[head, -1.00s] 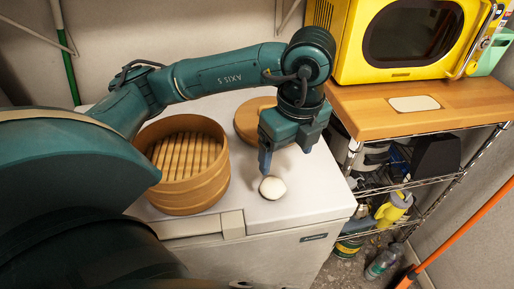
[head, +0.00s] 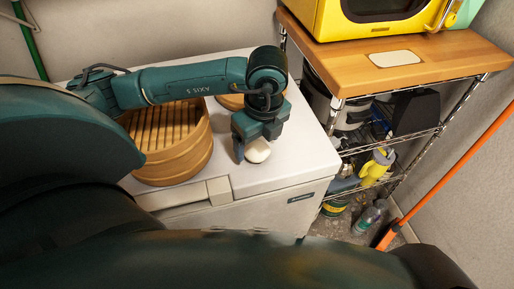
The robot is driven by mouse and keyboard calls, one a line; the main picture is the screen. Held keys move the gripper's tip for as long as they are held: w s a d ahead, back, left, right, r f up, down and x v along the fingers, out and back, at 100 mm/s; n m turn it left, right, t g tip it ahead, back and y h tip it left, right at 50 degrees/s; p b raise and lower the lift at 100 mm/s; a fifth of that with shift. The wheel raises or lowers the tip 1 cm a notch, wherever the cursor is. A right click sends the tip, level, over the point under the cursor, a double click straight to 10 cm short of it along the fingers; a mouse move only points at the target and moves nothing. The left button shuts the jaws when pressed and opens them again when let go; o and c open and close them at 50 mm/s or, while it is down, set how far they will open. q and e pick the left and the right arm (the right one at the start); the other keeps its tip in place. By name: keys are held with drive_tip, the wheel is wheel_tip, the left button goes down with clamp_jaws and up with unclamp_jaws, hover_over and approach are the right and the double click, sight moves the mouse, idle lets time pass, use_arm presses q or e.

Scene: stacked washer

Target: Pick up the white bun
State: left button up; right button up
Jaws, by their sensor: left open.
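The white bun (head: 258,150) sits on the white chest top (head: 300,155) near its front edge, right of the bamboo steamer. My left gripper (head: 253,147) points down over the bun and is open. One finger shows at the bun's left side, and the gripper body hides the bun's upper part. I cannot tell whether the fingers touch the bun. My right gripper is not in view.
A round bamboo steamer (head: 182,155) with a slatted base stands left of the bun. A round wooden lid (head: 230,102) lies behind the gripper. A wire shelf with a wooden top (head: 420,58) and a yellow microwave (head: 325,20) stands to the right.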

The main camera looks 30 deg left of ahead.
use_arm(q)
wheel_tip(320, 180, down, 2)
drive_tip(key=shift+a+f, duration=0.1)
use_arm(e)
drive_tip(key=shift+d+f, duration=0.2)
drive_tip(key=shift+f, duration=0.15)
use_arm(q)
drive_tip(key=c, duration=1)
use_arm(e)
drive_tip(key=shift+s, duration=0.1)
use_arm(q)
wheel_tip(320, 180, up, 10)
drive_tip(key=shift+r, duration=0.1)
drive_tip(key=shift+c, duration=0.2)
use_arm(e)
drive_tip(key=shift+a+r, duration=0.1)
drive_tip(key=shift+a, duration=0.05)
